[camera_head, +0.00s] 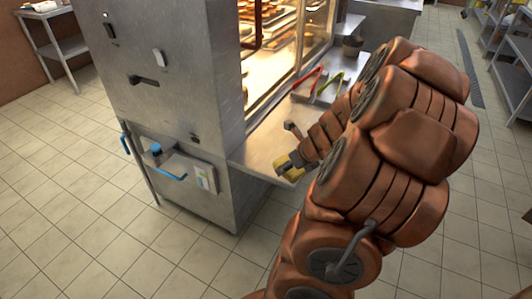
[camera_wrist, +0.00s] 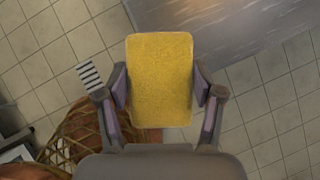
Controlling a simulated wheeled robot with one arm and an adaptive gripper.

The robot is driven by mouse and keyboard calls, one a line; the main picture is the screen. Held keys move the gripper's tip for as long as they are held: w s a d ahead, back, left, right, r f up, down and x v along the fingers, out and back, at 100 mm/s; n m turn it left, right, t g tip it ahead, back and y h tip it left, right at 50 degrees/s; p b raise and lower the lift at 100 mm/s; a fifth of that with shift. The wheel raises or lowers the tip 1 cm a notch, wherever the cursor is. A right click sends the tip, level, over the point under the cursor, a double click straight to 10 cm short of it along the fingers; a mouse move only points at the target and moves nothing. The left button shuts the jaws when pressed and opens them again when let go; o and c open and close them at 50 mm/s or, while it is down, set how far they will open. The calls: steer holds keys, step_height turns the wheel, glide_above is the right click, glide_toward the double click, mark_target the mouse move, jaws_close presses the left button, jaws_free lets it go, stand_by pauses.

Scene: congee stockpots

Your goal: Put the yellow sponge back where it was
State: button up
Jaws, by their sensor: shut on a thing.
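The yellow sponge (camera_wrist: 160,80) is held between the two fingers of my gripper (camera_wrist: 160,92) in the wrist view, with a finger pressed to each side. In the head view, the sponge (camera_head: 287,167) shows at the front right corner of a metal shelf (camera_head: 262,160), partly hidden by my gripper (camera_head: 291,160). In the wrist view, tiled floor lies below the sponge, and the metal surface's edge (camera_wrist: 225,50) is just beyond its upper right. The head view does not clearly show whether the sponge touches the shelf.
The shelf joins a steel cabinet (camera_head: 170,80) with a lit glass display. Tiled floor is open at left.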

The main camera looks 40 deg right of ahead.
glide_above(265, 153)
steer(key=s, duration=0.2)
steer(key=shift+w+a+f, duration=0.1)
steer(key=shift+w+f, duration=0.05)
steer(key=shift+f, duration=0.5)
steer(key=shift+f+b, duration=0.7)
steer(key=shift+f, duration=1.1)
steer(key=shift+f, duration=0.1)
steer(key=o, duration=1.2)
